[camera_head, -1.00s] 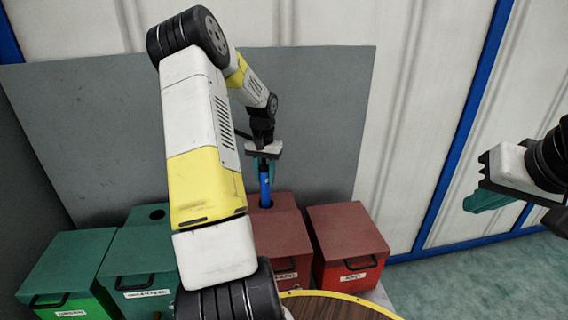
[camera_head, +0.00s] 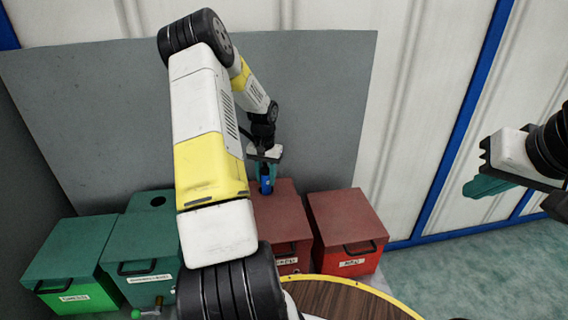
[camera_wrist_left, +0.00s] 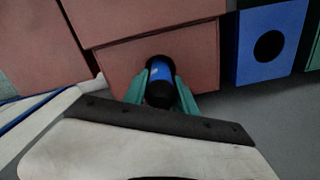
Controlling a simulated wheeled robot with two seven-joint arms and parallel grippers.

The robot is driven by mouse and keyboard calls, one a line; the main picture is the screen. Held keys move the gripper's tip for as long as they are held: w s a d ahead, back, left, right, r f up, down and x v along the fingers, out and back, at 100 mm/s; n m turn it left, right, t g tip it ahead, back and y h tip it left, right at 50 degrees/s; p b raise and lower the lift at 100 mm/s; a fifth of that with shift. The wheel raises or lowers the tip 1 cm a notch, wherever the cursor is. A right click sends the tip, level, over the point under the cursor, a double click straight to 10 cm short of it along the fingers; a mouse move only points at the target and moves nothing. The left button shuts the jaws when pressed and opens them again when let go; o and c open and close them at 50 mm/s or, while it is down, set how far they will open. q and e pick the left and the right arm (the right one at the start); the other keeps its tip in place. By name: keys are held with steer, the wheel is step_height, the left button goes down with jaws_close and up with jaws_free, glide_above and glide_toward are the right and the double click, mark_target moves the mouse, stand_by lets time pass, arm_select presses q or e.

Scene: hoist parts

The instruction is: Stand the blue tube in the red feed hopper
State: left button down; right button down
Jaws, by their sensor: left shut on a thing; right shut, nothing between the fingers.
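The blue tube (camera_head: 266,179) stands roughly upright at the raised back part of the red feed hopper (camera_head: 282,215). Its lower end is out of sight, seemingly down in the hopper's top opening. My left gripper (camera_head: 266,162) is shut on the tube's upper part, just above the hopper. In the left wrist view the tube (camera_wrist_left: 161,75) sits between the teal fingers (camera_wrist_left: 160,90), against the red hopper top (camera_wrist_left: 198,60). The opening's rim is hidden by the tube and fingers. My right gripper (camera_head: 490,187) is shut and empty, far to the right.
A red box (camera_head: 346,214) with a handle stands right of the hopper. Green boxes (camera_head: 70,255) (camera_head: 140,245) stand at the left. A blue box with a round hole (camera_wrist_left: 285,25) shows in the left wrist view. A grey panel (camera_head: 320,110) stands behind.

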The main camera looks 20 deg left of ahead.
arm_select(q)
steer(key=shift+f, duration=0.8)
stand_by(0.6)
steer(key=c, duration=0.9)
jaws_free()
steer(key=shift+r, duration=0.1)
